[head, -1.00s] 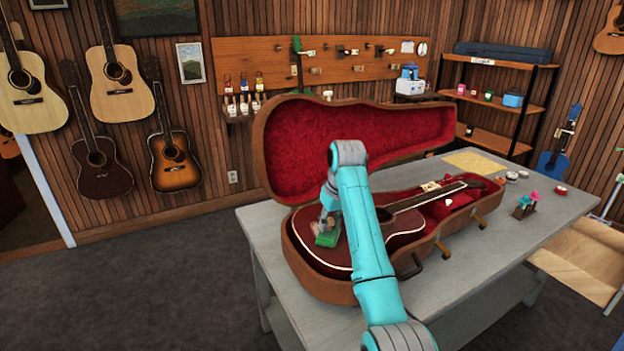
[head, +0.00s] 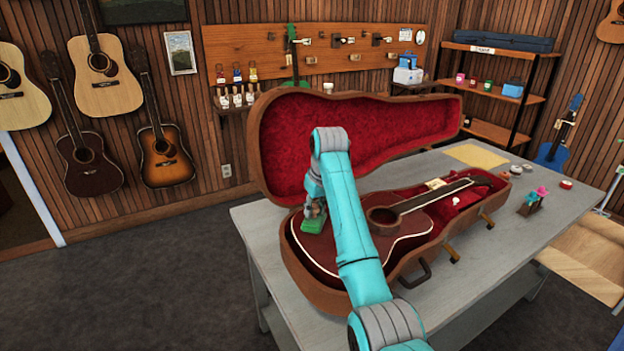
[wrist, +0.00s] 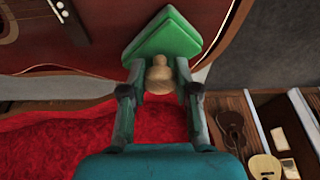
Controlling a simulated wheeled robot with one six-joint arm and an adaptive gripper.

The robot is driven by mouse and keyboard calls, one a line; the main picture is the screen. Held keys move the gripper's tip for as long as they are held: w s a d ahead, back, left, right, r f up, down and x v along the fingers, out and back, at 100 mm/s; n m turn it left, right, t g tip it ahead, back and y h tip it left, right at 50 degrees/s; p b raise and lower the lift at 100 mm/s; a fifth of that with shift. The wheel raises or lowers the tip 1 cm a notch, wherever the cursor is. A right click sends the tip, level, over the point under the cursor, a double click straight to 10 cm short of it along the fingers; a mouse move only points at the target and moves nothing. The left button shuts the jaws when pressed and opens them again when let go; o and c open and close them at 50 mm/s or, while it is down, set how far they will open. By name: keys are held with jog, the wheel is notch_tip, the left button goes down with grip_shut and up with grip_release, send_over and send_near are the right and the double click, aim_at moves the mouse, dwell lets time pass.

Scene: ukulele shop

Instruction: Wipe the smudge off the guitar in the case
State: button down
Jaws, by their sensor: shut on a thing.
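A dark red guitar (head: 407,228) lies in the open brown case (head: 330,297) on the workbench. Its body also shows in the wrist view (wrist: 110,62). My gripper (wrist: 160,88) is shut on the wooden knob of a green pad (wrist: 165,38). In the head view the green pad (head: 313,222) is at the far left end of the guitar body. In the wrist view it overlaps the body near its edge; I cannot tell if it touches. No smudge is visible; my arm hides part of the guitar body.
The raised case lid (head: 385,135) with red lining stands behind my gripper. The grey workbench (head: 500,262) has free room at the front right. A yellow cloth (head: 475,156) and a small holder (head: 530,204) are at its right end. Guitars hang on the wall.

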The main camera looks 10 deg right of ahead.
jog(key=shift+w+a+r, duration=0.1)
jog(key=shift+w+r, duration=0.05)
jog(key=shift+w, duration=0.2)
jog(key=shift+v, duration=1.25)
jog(key=shift+w+r, duration=0.15)
jog(key=shift+r, duration=2.5)
jog(key=shift+a, duration=0.1)
